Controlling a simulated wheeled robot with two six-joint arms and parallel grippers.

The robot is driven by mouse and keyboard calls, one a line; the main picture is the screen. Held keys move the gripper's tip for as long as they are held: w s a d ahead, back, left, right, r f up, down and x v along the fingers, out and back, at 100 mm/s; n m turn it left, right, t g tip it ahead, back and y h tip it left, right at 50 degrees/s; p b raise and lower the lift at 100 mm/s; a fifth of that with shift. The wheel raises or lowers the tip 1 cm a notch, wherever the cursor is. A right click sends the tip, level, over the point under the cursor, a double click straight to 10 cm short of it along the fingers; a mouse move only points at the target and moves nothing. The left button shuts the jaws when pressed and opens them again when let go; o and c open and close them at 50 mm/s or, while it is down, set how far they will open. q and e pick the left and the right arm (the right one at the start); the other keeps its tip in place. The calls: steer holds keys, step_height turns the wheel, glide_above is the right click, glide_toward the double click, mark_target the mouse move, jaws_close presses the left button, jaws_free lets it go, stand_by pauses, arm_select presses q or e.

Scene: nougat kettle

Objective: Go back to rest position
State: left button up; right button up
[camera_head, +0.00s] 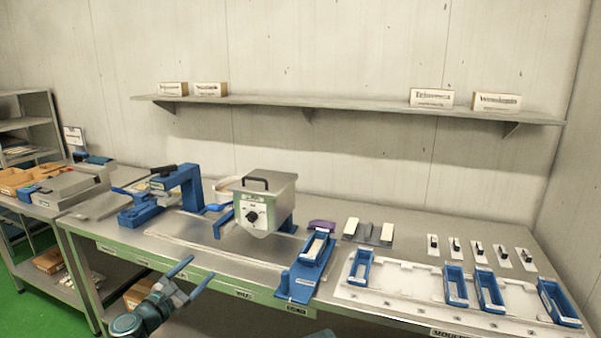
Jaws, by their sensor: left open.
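My left gripper (191,277) comes in from the lower left. Its two blue fingers are spread and nothing is between them. It is in front of the long table's front edge, apart from the things on the table. A small teal part at the bottom edge, right of centre, may belong to my right arm; the right gripper does not show. The metal kettle (262,203), with a black handle and a dial, stands on blue supports in the middle of the table (215,266).
A blue press-like frame (180,190) stands left of the kettle. Blue moulds (489,290) sit on a white board (405,290) at right. A blue stand (300,280) with a mould is right of the kettle. A shelf (330,107) holds labelled boxes. Another table (40,212) is at left.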

arm_select(q)
steer(key=s+d+f+m+g+h, duration=0.1)
steer(key=s+d+f+m+g, duration=0.3)
steer(key=d, duration=0.3)
steer(key=s+d+f+m+g, duration=0.1)
steer(key=d+f+m+g, duration=0.25)
steer(key=d+m, duration=0.3)
steer(key=s+d+f+m+g+h, duration=0.1)
steer(key=s+d+f+m+g, duration=0.2)
steer(key=d+f+m, duration=0.3)
steer(key=s+f+m+g+y, duration=0.3)
steer(key=s+m+y, duration=0.2)
steer(key=s+m, duration=0.1)
steer(key=s+d+f+m+g+y+p, duration=0.1)
steer(key=s+f+m+g+y, duration=0.2)
steer(key=s+m, duration=0.4)
steer(key=shift+s+d+f+g+y, duration=0.25)
steer(key=shift+s+f+g+y, duration=0.15)
steer(key=shift+s+y, duration=0.55)
